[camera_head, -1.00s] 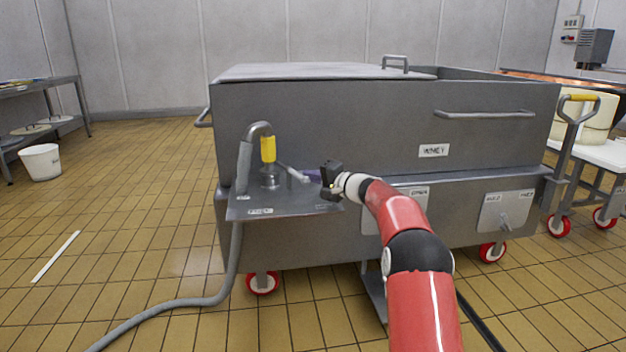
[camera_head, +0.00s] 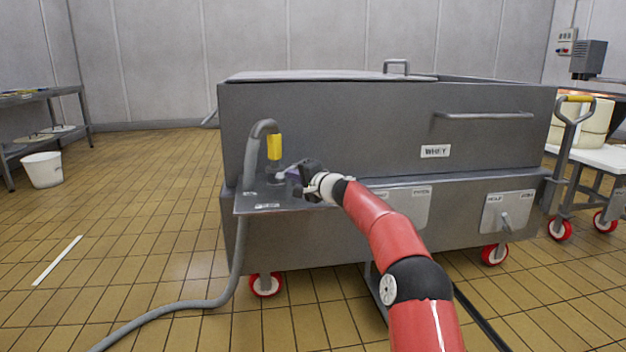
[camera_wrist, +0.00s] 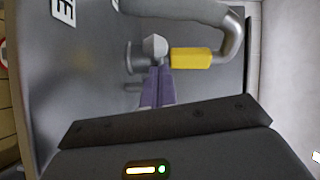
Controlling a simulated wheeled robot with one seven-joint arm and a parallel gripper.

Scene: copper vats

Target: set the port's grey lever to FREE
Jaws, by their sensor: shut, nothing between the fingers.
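The port stands on a grey shelf plate (camera_head: 325,203) at the vat's left front, with a yellow coupling (camera_head: 274,147) on the grey hose above it. The grey lever (camera_head: 289,169) sticks out to the right of the port, partly hidden by my gripper. The plate's small labels (camera_head: 267,206) are too small to read.
The grey vat (camera_head: 330,125), labelled WHEY, stands behind on red wheels. The hose (camera_head: 190,304) runs down from the port onto the tiled floor. A small panel lever (camera_head: 506,221) sits on the vat's lower right. A white bucket (camera_head: 42,169) stands left on open floor.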

